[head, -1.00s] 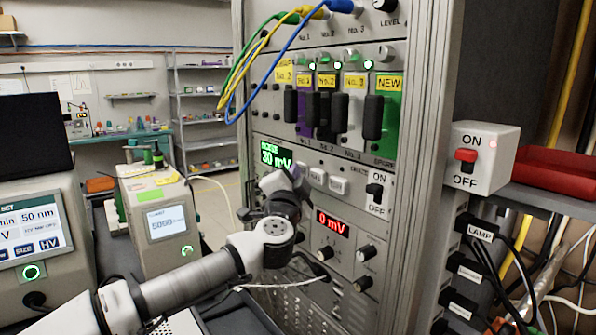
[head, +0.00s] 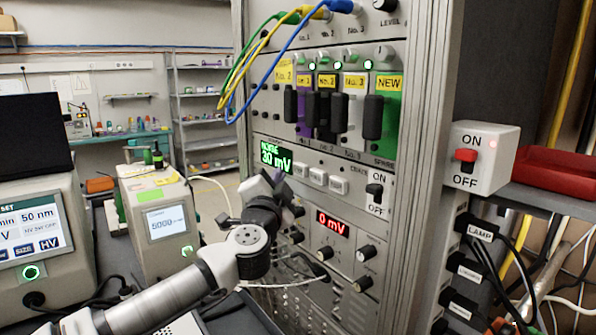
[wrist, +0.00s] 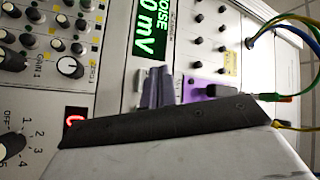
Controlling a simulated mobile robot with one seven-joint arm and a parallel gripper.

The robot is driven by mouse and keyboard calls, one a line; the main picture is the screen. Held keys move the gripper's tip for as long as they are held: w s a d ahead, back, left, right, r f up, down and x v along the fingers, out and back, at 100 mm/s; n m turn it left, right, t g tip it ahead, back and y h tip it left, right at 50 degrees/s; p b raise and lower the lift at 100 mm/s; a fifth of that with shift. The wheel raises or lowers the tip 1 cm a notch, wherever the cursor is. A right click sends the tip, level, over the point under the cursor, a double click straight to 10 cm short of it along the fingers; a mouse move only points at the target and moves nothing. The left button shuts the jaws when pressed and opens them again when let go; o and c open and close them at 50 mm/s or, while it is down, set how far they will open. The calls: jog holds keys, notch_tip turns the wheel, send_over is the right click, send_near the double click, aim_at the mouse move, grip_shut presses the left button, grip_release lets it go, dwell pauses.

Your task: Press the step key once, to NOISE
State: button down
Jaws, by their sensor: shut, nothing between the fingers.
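A row of three white keys, with the leftmost key (head: 300,169), sits right of the green display on the rack panel; their labels are too small to read, so I cannot tell which is the step key.
A red 0 mV display (head: 333,224) and knobs lie below the keys. An ON/OFF toggle (head: 375,190) is to their right. Plug-in modules (head: 345,105) and hanging cables (head: 245,70) are above. An instrument box (head: 160,215) stands left of my arm.

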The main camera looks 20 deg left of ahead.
jog(key=shift+s+a, duration=0.9)
jog(key=shift+s, duration=0.3)
